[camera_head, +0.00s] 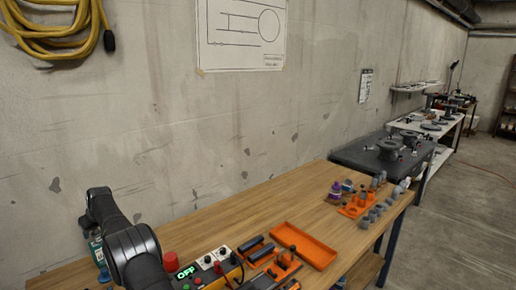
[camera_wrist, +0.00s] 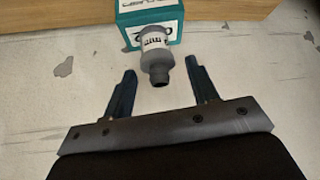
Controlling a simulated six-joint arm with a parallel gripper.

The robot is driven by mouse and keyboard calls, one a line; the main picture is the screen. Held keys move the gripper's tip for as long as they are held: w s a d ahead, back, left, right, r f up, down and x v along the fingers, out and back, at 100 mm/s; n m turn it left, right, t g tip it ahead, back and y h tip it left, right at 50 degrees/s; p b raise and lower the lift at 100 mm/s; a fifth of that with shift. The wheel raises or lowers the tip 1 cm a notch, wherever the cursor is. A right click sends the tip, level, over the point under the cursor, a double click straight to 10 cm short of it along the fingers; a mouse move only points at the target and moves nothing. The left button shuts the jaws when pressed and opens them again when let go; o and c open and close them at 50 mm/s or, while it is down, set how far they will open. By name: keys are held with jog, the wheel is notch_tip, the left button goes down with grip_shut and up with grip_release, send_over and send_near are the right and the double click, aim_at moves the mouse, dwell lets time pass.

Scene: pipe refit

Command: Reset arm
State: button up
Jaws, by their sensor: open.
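My gripper (camera_wrist: 161,83) is open and empty in the wrist view, its two dark fingers well apart. Beyond the fingertips is a grey bottle (camera_wrist: 153,48) with a dark neck pointing toward me. In the head view my dark arm shows at the lower left, and my gripper is not visible there. A teal item (camera_head: 98,250) shows partly behind my arm.
The wooden table (camera_head: 220,222) holds an orange tray (camera_head: 304,262), a control box with an "OFF" display (camera_head: 186,272), and an orange holder (camera_head: 353,208) with several grey fittings (camera_head: 372,214). A concrete wall stands behind. The table's back middle is clear.

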jog(key=v, duration=0.9)
jog(key=x, duration=1.1)
jog(key=shift+f, duration=0.1)
notch_tip(320, 180, up, 4)
jog(key=shift+r, duration=0.2)
jog(key=w+d+r, duration=0.3)
jog(key=d+r, duration=0.4)
jog(key=d, duration=0.4)
jog(key=s+f, duration=0.5)
jog(key=s, duration=0.5)
jog(key=s+f+m, duration=0.1)
jog(key=s+f, duration=0.4)
jog(key=s, duration=0.5)
jog(key=shift+s+d+f+t, duration=0.2)
jog(key=shift+s+d+t, duration=0.1)
jog(key=shift+s, duration=0.1)
